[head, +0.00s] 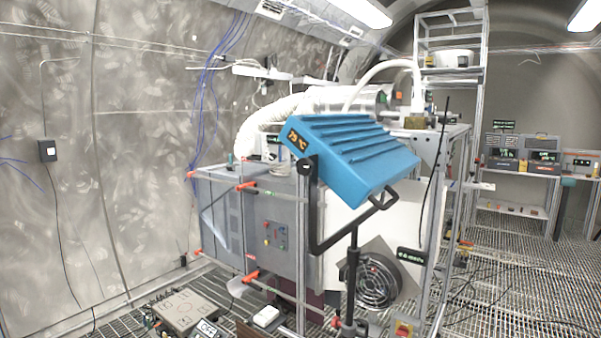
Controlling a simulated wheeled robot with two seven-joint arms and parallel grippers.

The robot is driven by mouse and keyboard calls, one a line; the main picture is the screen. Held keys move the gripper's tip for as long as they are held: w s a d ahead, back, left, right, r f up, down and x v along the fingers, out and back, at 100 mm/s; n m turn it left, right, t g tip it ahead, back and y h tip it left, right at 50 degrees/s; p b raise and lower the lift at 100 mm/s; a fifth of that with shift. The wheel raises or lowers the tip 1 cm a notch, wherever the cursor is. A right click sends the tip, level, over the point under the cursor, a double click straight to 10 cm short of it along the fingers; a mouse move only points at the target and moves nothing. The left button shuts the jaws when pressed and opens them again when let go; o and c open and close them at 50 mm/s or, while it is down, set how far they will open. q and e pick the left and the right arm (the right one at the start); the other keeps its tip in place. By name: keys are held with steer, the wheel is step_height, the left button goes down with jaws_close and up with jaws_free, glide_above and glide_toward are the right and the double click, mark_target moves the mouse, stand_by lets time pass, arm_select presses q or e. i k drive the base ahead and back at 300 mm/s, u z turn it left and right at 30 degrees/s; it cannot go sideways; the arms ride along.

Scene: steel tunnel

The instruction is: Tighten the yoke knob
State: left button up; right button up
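A blue ribbed box-shaped unit (352,155) with a small orange-lit display is held tilted in a black yoke (314,215). The yoke sits on a black stand pole (352,275). A dark round yoke knob (305,167) shows at the yoke's upper left end, against the unit's side. Its tightness cannot be told from here. A black bracket-like part (383,200) shows at the unit's lower right. Neither of my grippers is in view.
A grey cabinet in a metal frame with red-orange clamps (251,275) stands behind the stand. A round fan (378,284) is low beside the pole. A flat panel box (185,310) lies on the grated floor at left. Open grating (520,270) is at right.

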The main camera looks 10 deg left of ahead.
mark_target(304, 167)
steer(key=z, duration=0.85)
steer(key=i, duration=0.7)
steer(key=u, duration=0.6)
